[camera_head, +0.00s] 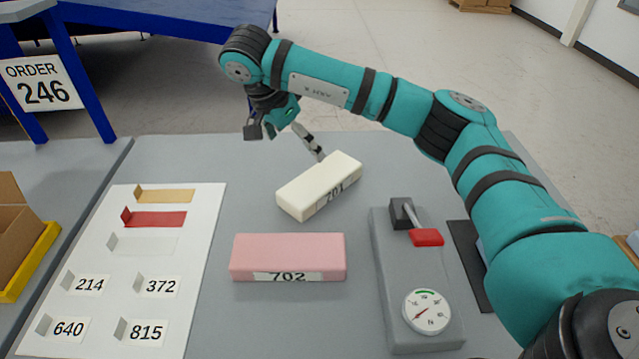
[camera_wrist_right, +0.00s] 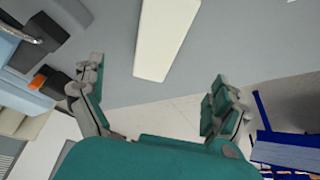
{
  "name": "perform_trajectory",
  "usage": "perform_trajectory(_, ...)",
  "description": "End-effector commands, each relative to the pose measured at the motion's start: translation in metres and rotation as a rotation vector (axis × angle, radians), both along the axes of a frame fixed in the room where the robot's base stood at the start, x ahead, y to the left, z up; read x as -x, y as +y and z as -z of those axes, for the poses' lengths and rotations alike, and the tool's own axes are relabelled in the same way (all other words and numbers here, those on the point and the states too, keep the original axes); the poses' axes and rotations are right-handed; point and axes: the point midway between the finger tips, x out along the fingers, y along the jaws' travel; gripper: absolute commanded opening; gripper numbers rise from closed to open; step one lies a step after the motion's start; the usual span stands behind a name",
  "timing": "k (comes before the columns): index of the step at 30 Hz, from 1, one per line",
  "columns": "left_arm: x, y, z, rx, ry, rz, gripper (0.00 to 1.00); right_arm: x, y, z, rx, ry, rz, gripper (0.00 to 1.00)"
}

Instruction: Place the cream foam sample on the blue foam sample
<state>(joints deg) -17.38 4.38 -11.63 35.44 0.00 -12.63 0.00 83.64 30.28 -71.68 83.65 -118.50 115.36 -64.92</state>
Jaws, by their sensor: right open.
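The cream foam sample (camera_head: 305,190), labelled 701, lies on the grey table at an angle. It also shows in the wrist view (camera_wrist_right: 165,38), ahead of the open fingers. My right gripper (camera_head: 286,143) is open and empty beyond the cream block's far left side; one finger is close to the block's far edge, and I cannot tell whether it touches. Both fingers show in the wrist view (camera_wrist_right: 160,98). I cannot clearly identify the blue foam sample; a sliver of something bluish (camera_head: 482,246) shows beside my right arm, mostly hidden. My left gripper is not in view.
A pink block (camera_head: 288,252) labelled 702 lies in front of the cream one. A grey tester (camera_head: 392,288) with a red lever (camera_head: 427,237) and dial stands to the right. A white sheet (camera_head: 196,292) with number cards lies left. A cardboard box (camera_head: 18,228) is at the left edge.

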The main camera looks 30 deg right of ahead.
Motion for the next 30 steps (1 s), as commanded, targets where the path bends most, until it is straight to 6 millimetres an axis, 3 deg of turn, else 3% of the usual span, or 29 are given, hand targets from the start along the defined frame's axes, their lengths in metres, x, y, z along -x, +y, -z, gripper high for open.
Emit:
perform_trajectory(12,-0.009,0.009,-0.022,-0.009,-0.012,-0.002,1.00,-0.010,-0.031,0.079,-0.002,0.005,-0.002,1.00)
perform_trajectory(20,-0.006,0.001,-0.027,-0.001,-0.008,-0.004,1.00,-0.012,-0.037,0.098,-0.003,0.004,-0.003,1.00)
perform_trajectory(26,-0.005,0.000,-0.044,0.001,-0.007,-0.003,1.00,-0.010,-0.046,0.124,-0.003,0.007,-0.002,1.00)
perform_trajectory(30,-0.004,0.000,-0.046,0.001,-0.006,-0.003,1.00,-0.013,-0.051,0.140,-0.004,0.003,-0.004,1.00)
